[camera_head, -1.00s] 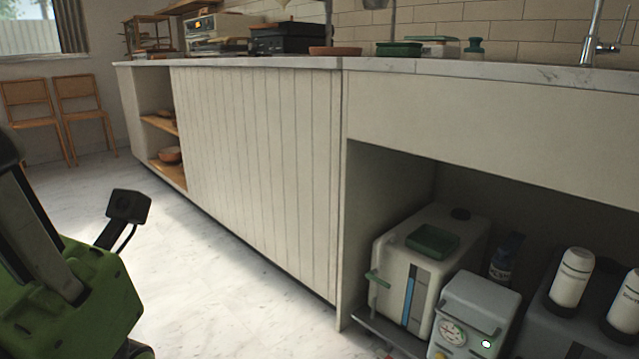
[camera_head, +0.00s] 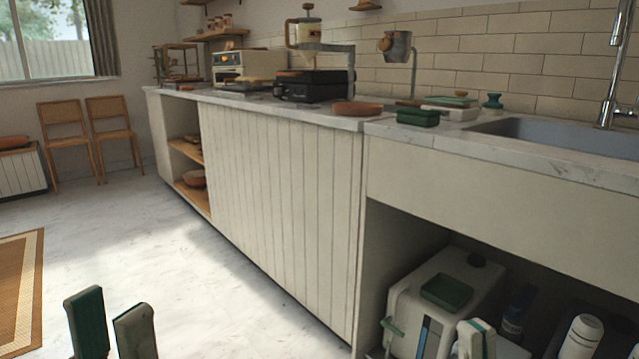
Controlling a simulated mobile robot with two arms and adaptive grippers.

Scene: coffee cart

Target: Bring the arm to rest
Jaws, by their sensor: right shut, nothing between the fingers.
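My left gripper (camera_head: 112,325) shows at the bottom left of the head view. Its two pale fingers with dark green pads point up and stand apart, with nothing between them. It is over the marble floor, clear of the counter. My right gripper (camera_head: 476,338) shows at the bottom right, in front of the open bay under the sink. Its pale fingertips are together along a green line, and it holds nothing. The rest of both arms is out of view.
The long counter (camera_head: 275,205) runs along the right. Under the sink (camera_head: 540,135) stand a white machine (camera_head: 405,300) with a green tray (camera_head: 446,291) and a white bottle (camera_head: 580,338). Two chairs (camera_head: 112,130) stand at the back left. The floor (camera_head: 190,270) between is clear.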

